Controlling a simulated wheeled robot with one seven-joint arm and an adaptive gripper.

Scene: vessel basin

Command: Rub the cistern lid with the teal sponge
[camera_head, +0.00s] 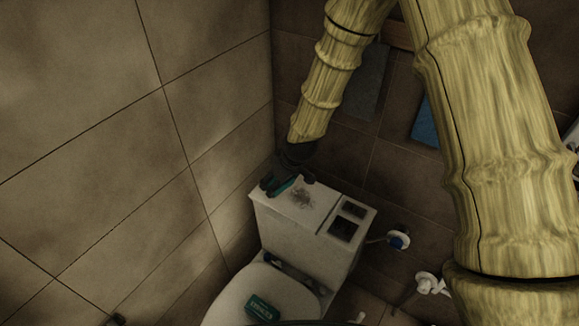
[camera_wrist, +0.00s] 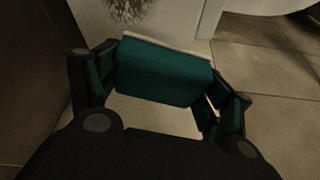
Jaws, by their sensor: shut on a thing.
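The white cistern lid (camera_head: 318,212) tops the cistern behind the toilet in the head view. A dark speckled smudge (camera_head: 302,197) lies on its left part. My gripper (camera_head: 287,183) is at the lid's far left end, beside the smudge. In the wrist view my gripper (camera_wrist: 160,88) is shut on the teal sponge (camera_wrist: 163,72), held across between both fingers, with a pale strip along its far edge. Only a teal sliver of the sponge (camera_head: 283,187) shows in the head view. The smudge (camera_wrist: 125,10) lies just beyond the sponge. I cannot tell whether the sponge touches the lid.
A dark panel (camera_head: 348,220) sits on the lid's right part. A green lettered block (camera_head: 262,308) lies on the toilet (camera_head: 235,297). A blue-knobbed valve (camera_head: 398,241) is right of the cistern. Grey (camera_head: 366,85) and blue (camera_head: 425,125) cloths hang behind. Tiled wall closes the left.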

